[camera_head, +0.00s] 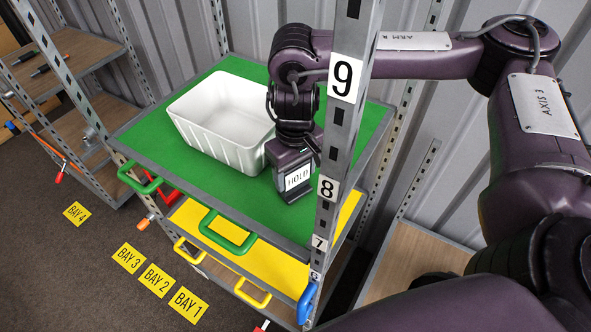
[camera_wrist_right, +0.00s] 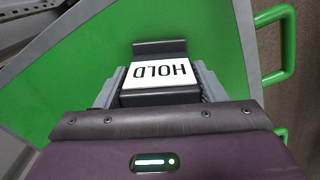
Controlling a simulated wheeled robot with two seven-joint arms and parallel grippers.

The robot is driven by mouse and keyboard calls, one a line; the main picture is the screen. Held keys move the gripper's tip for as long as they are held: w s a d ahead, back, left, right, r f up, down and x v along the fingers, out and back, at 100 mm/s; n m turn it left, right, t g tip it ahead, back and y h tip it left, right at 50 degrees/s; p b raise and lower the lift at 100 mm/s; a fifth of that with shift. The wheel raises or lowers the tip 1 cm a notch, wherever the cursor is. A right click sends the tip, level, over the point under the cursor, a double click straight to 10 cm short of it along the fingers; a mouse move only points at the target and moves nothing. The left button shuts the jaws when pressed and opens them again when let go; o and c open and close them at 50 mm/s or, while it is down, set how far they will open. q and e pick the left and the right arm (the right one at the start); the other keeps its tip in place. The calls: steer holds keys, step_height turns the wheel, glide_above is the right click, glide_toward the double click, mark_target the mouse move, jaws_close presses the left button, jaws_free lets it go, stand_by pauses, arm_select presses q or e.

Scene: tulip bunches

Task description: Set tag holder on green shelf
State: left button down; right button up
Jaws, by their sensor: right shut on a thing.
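The tag holder (camera_wrist_right: 160,74) is a dark block with a white face lettered HOLD. My right gripper (camera_wrist_right: 160,88) is shut on it, with a grey finger on each side. In the head view the tag holder (camera_head: 298,180) is at the lower end of my right gripper (camera_head: 290,172), over the right part of the green shelf (camera_head: 225,212). It is upright, with the label facing the front. I cannot tell whether its base touches the green surface. My left gripper is not in view.
A white tub (camera_head: 215,120) stands on the green shelf, left of my right gripper. A grey upright post (camera_head: 340,130) with numbers rises at the front right, close to my right arm. A yellow shelf (camera_head: 262,262) lies below. Free green surface shows along the front.

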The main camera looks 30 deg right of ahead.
steer(key=shift+f, duration=0.15)
steer(key=o, duration=1)
steer(key=shift+o, duration=0.2)
step_height(320, 180, up, 12)
steer(key=shift+r+b, duration=0.2)
steer(key=shift+b, duration=0.2)
steer(key=shift+a+f, duration=0.1)
